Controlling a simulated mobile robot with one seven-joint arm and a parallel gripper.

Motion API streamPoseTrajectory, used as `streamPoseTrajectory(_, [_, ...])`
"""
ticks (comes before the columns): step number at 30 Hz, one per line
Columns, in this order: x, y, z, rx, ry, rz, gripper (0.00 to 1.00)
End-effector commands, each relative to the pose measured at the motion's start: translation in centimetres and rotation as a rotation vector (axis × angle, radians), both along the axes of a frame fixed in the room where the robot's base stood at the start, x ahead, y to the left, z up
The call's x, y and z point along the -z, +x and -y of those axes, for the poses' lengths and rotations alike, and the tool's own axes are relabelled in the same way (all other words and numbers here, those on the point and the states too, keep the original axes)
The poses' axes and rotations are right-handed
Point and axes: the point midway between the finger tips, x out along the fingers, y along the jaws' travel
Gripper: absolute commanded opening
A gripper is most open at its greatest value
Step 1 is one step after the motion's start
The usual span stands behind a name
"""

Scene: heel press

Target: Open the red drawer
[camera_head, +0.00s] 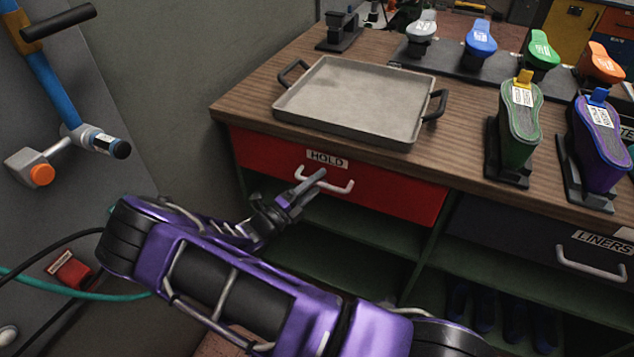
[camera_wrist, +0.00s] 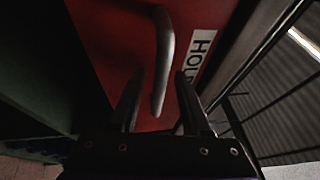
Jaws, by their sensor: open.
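The red drawer (camera_head: 405,192) is set under the wooden bench top, with a "HOLD" label and a pale bar handle (camera_head: 338,185). Its front looks flush with the bench, so it appears closed. My gripper (camera_head: 305,187) is at the left part of the handle. In the wrist view the red drawer front (camera_wrist: 115,45) fills the middle, and the handle (camera_wrist: 163,60) runs down between the two fingers of my gripper (camera_wrist: 160,85). The fingers are apart, one on each side of the handle's lower end. I cannot tell whether either finger touches it.
A grey tray (camera_head: 350,105) with black handles sits on the bench above the drawer. Upright shoe forms (camera_head: 520,125) stand to its right. A dark "LINERS" drawer (camera_head: 520,235) is at right. Open green shelves (camera_head: 350,235) lie below. A wall panel with a blue-handled press is at left.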

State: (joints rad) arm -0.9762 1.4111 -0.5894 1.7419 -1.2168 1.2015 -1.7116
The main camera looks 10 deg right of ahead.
Motion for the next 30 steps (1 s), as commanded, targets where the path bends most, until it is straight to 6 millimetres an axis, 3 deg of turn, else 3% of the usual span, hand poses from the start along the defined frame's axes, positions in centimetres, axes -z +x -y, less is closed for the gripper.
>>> streamPoseTrajectory(5, [0.0, -0.01, -0.01, 0.0, 0.0, 0.0, 0.45])
streamPoseTrajectory(12, [0.01, -0.01, -0.04, 0.0, 0.001, 0.001, 0.02])
streamPoseTrajectory(13, [0.01, -0.01, -0.04, 0.0, 0.001, 0.001, 0.0])
streamPoseTrajectory(30, [0.02, -0.02, -0.08, 0.0, 0.001, 0.0, 0.0])
